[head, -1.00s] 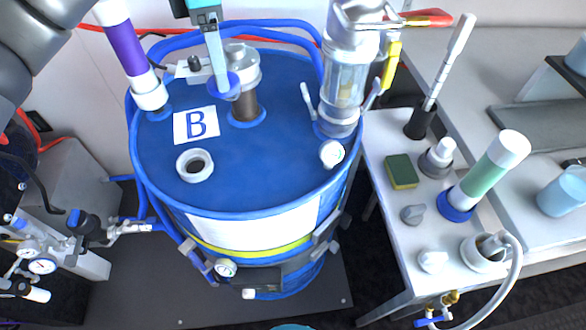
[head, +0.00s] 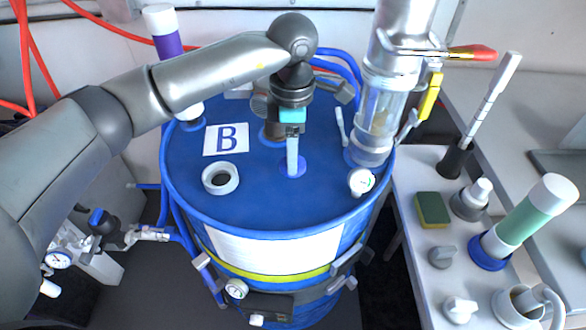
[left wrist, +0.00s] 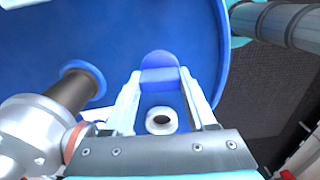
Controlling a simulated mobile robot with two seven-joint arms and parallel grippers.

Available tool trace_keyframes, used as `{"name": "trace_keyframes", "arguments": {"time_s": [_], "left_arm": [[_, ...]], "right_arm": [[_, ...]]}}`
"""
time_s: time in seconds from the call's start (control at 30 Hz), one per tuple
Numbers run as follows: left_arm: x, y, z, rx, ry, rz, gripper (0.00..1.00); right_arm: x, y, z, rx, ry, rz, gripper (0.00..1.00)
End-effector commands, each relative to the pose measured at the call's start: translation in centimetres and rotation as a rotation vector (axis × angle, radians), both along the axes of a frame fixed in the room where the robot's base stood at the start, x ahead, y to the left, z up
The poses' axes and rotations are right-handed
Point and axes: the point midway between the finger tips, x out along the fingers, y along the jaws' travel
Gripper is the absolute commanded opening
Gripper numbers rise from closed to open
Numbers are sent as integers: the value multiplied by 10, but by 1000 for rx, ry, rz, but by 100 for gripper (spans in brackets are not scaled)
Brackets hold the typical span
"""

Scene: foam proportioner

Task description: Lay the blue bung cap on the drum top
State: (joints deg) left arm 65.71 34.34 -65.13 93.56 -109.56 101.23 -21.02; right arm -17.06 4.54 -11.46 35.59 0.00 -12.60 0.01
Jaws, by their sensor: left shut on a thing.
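The blue bung cap (head: 292,169) is a small disc with a grip block. My left gripper (head: 292,160) points down over the drum top and is shut on the cap; in the left wrist view the cap (left wrist: 158,72) sits between the fingertips. The blue drum top (head: 270,200) is directly beneath. The cap is at or just above its surface, to the right of the open white bung ring (head: 220,178); I cannot tell whether it touches. The ring also shows in the left wrist view (left wrist: 161,121). My right gripper is not seen.
A card marked B (head: 226,139) lies on the drum top. The clear cylinder (head: 378,115) and a gauge (head: 361,181) stand at its right side. A pipe fitting is behind my gripper. A side bench holds a sponge (head: 432,209) and a green-banded tube (head: 525,220).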

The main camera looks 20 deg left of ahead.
Motion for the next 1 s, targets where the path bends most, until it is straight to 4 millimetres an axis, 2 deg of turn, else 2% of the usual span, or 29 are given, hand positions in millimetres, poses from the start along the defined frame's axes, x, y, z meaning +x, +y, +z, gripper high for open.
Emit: {"name": "trace_keyframes", "arguments": {"time_s": [0.23,0.47,0.83,0.87,1.0], "left_arm": [[0,0,-19,-1,2,-1,1],[0,-1,-51,-1,2,0,1],[0,-1,-56,-1,-1,-1,1],[0,0,-57,-1,0,-1,57],[0,0,-56,-1,0,-1,73]], "right_arm": [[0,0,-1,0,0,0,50],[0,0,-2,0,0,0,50],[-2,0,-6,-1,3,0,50],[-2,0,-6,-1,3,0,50],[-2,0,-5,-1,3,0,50]]}}
